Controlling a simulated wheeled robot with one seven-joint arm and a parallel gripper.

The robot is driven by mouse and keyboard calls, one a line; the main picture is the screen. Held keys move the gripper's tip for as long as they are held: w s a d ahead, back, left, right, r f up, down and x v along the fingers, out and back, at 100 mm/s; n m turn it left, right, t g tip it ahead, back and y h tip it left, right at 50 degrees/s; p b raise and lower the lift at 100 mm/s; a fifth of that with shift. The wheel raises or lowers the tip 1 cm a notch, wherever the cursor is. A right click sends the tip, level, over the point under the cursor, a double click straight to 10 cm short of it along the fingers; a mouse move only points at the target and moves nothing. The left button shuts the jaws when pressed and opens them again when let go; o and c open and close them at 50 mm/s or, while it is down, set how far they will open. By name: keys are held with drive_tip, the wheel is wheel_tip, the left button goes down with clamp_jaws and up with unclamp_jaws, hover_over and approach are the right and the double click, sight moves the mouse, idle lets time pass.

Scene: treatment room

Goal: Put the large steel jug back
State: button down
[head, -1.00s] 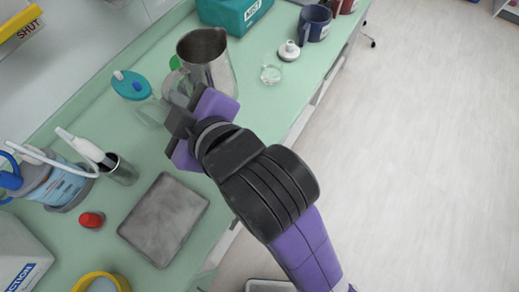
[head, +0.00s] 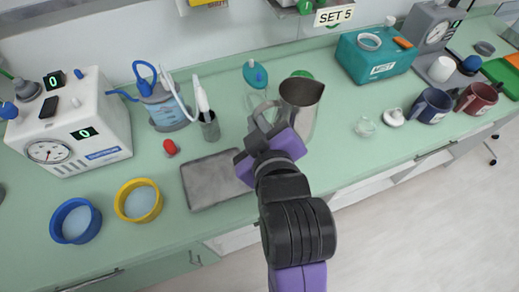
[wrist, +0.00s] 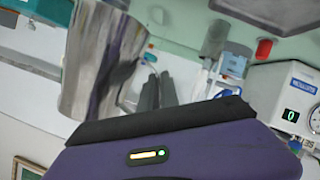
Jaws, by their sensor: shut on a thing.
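The large steel jug (head: 302,103) is near the middle of the counter in the head view, its open mouth up and its spout to the right. My gripper (head: 264,124) is at the jug's left side and is shut on its handle. In the wrist view the jug's shiny wall (wrist: 104,62) fills the upper left, beside the dark fingers of my gripper (wrist: 156,92). The jug's base is partly hidden, so I cannot tell whether it touches the counter.
A flat grey tray (head: 205,192) lies left of my gripper. A clear teal-topped vessel (head: 255,76) and a steel beaker (head: 209,128) stand behind. A small glass dish (head: 365,128) and white lidded pot (head: 393,117) are right. Some counter between is clear.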

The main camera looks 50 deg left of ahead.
wheel_tip(320, 180, down, 11)
drive_tip(key=shift+r, duration=0.1)
idle(0.4)
drive_tip(key=c, duration=1.6)
unclamp_jaws()
drive_tip(key=shift+f, duration=0.25)
drive_tip(key=shift+r, duration=0.1)
drive_tip(key=b+v, duration=0.1)
drive_tip(key=v, duration=1.1)
drive_tip(key=shift+w+r, duration=0.1)
